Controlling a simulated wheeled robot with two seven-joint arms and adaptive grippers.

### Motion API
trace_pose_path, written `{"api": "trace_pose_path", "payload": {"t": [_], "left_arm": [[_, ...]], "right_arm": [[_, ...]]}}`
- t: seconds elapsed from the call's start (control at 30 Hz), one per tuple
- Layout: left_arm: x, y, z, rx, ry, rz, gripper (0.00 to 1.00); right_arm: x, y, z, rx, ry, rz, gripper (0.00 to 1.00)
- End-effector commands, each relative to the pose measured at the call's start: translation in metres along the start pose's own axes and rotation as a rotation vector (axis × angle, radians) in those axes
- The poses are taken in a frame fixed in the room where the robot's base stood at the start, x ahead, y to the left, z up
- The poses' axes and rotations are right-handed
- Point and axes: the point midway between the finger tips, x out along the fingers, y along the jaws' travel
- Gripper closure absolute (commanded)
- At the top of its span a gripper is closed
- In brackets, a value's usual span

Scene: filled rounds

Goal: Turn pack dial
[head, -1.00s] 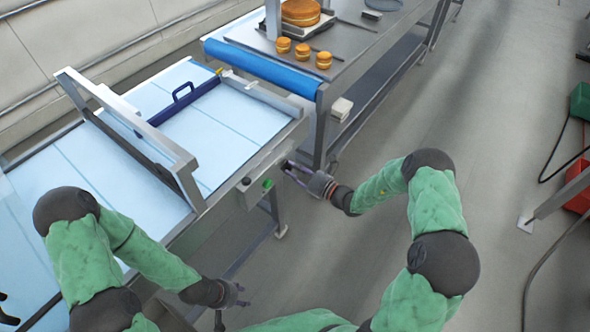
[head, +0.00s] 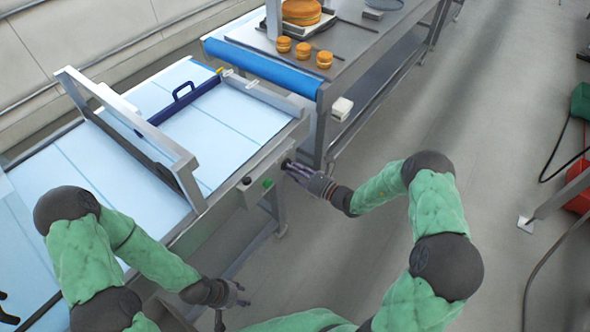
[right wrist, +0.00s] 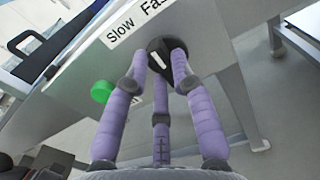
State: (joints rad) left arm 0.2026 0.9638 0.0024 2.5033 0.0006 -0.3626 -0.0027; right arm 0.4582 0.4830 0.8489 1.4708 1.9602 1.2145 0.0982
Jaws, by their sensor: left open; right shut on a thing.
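The black dial (right wrist: 166,60) sits on the grey control panel on the conveyor's side, under a label (right wrist: 140,20) reading "Slow" and "Fa…". My right gripper (right wrist: 164,64) is closed around the dial with its purple fingers, which partly hide it. In the head view my right gripper (head: 296,170) reaches the panel's right part from the right. A green button (right wrist: 101,92) is left of the dial in the right wrist view; it also shows in the head view (head: 267,184). My left gripper (head: 232,296) is open and empty, low in front of the conveyor, apart from everything.
The conveyor's pale blue belt (head: 215,130) has a frame arch (head: 130,135) and a blue handled bar (head: 182,98) over it. Behind is a steel table (head: 350,45) with several orange-brown rounds. The floor to the right is mostly clear.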

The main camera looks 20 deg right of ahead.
Motion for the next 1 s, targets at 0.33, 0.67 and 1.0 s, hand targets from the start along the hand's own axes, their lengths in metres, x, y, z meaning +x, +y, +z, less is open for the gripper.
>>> {"api": "trace_pose_path", "payload": {"t": [0.33, 0.67, 1.0], "left_arm": [[0.006, -0.002, 0.000, 0.000, 0.000, 0.000, 0.55], [0.011, -0.004, 0.000, 0.000, 0.000, 0.000, 0.55], [0.012, -0.004, -0.001, 0.000, 0.000, 0.000, 0.55]], "right_arm": [[0.000, 0.002, -0.003, -0.311, 0.000, 0.000, 1.00], [0.000, 0.002, -0.004, -0.515, 0.001, 0.000, 1.00], [0.000, 0.002, -0.005, -0.593, 0.002, 0.000, 1.00]]}}
